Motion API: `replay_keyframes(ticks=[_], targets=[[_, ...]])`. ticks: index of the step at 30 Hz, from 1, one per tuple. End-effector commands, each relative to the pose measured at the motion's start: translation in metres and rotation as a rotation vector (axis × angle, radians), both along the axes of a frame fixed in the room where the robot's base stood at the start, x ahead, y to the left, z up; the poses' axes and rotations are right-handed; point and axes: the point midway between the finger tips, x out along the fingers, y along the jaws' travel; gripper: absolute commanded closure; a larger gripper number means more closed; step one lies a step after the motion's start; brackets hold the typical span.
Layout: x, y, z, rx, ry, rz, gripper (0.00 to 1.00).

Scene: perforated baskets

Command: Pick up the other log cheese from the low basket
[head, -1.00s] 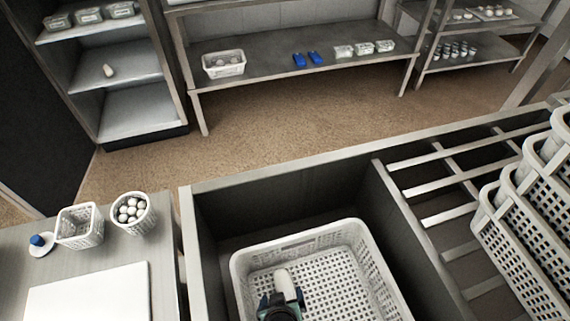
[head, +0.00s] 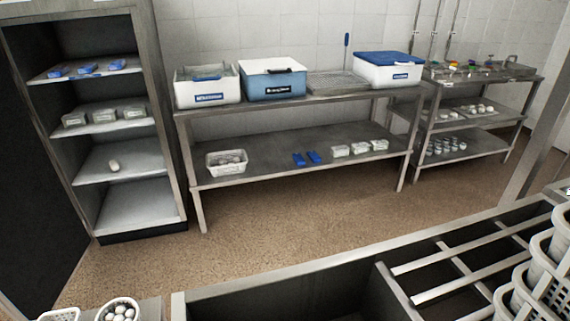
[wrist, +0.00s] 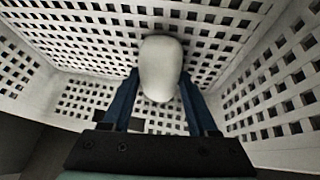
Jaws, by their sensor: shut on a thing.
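A white, rounded log cheese (wrist: 160,62) is between the blue fingers of my gripper (wrist: 158,78) in the wrist view. My gripper is shut on it, with a finger on each side. Around them is the white perforated low basket (wrist: 70,62), its holed floor and walls filling the wrist view. I cannot tell whether the cheese touches the basket floor. In the head view the basket and my gripper are out of frame.
The dark sunken bay (head: 290,300) shows at the bottom of the head view, with metal rails (head: 455,265) and stacked perforated baskets (head: 545,275) to its right. A small basket of white balls (head: 120,309) stands at lower left. Open floor (head: 270,220) lies before the table (head: 310,160).

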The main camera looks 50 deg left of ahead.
Motion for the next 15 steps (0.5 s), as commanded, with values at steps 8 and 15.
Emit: replay_keyframes(ticks=[8, 15], targets=[[0.0004, 0.0003, 0.0005, 0.001, -0.001, 0.0, 1.0], [0.0004, 0.0002, 0.0017, 0.001, -0.002, 0.0, 1.0]])
